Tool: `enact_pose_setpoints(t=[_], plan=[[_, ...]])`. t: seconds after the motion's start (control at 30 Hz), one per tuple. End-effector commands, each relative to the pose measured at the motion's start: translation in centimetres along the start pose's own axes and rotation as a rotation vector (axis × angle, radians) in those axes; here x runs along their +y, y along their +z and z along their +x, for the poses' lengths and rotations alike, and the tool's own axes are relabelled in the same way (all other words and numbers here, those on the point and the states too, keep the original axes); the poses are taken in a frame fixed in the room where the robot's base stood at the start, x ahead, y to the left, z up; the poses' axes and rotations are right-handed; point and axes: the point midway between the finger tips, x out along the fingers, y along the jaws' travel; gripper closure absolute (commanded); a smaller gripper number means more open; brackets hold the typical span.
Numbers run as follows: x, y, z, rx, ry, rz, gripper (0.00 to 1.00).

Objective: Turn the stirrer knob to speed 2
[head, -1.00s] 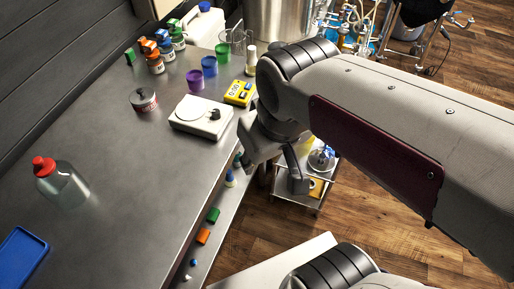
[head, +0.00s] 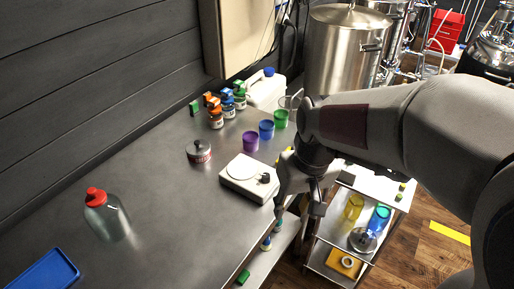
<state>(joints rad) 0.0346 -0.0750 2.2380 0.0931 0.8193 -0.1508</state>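The stirrer (head: 243,184) is a white, low box with a pale round top plate. It sits on the steel bench near its right edge. Its black knob (head: 265,178) is on the right side of the top; its pointer and any speed marks are too small to read. My gripper (head: 299,208) hangs just right of the stirrer, by the bench edge, pointing down. Its fingers look spread, with nothing seen between them. It appears apart from the knob.
Purple (head: 250,141), blue (head: 266,129) and green (head: 281,118) cups stand behind the stirrer. A lidded tin (head: 199,151) is to its left. A red-capped bottle (head: 105,214) and blue tray (head: 43,273) are nearer. A cart (head: 328,258) stands right. The bench's left middle is clear.

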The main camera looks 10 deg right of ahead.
Motion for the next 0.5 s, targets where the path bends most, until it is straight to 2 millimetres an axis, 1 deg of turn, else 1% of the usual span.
enact_pose_setpoints(t=[0.03, 0.2, 0.4, 0.5], plan=[[0.1, -1.0, 0.6, 0.0, -0.008, -0.006, 0.67], [0.4, -4.3, 2.1, 0.02, -0.033, -0.046, 0.67], [0.7, -8.2, 3.5, 0.063, -0.054, -0.107, 0.67], [0.8, -10.3, 3.9, 0.098, -0.06, -0.151, 0.67]])
